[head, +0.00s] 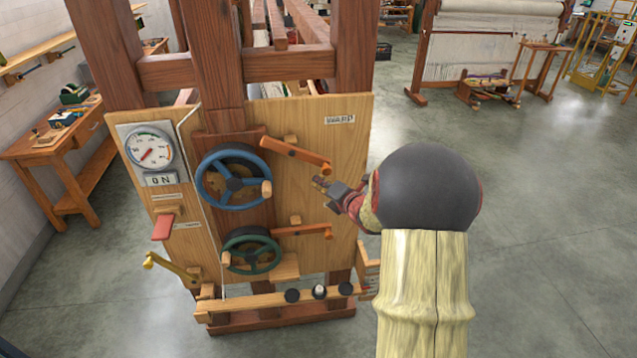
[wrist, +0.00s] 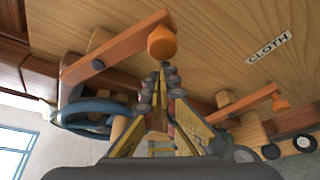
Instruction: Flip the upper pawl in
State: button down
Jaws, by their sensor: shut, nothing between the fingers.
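The upper pawl (head: 295,154) is an orange lever on the wooden board. It slopes down to the right from beside the blue handwheel (head: 204,190); I cannot tell whether its left end touches the toothed wheel. In the wrist view the upper pawl (wrist: 118,48) is large and close, with its round orange knob (wrist: 161,43) just ahead of my fingertips. My gripper (head: 322,185) is shut and empty, just below the pawl's right end. My gripper (wrist: 160,72) shows its fingertips together in the wrist view; contact with the knob is unclear.
The lower orange pawl (head: 302,231) sits beside the green handwheel (head: 250,250). A gauge (head: 150,147), a red lever (head: 163,226) and a yellow crank (head: 170,264) are on the left. A bar with knobs (head: 290,296) runs below. The floor (head: 530,200) at right is open.

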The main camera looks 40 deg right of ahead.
aim_at(327, 168)
jog(key=shift+s+d+r+b, duration=0.15)
jog(key=shift+r+b, duration=0.1)
jog(key=shift+b, duration=0.15)
jog(key=shift+d+r+n+b, duration=0.15)
jog(key=shift+r+n+b, duration=0.15)
jog(key=shift+n, duration=0.1)
jog(key=r+b, duration=0.1)
jog(key=d+n+g+h+b, duration=0.1)
jog(key=shift+s+r+n+b, duration=0.3)
jog(key=shift+s+r+b, duration=0.05)
jog(key=shift+r, duration=0.05)
jog(key=shift+s+d+r+n+g+h+b, duration=0.1)
jog(key=shift+d+r+n+g+h+b, duration=0.1)
jog(key=shift+r+n+g+b, duration=0.25)
jog(key=shift+s+d+r+n+g+h+b, duration=0.1)
jog(key=shift+r+n+g+h+b, duration=0.2)
jog(key=shift+r, duration=0.25)
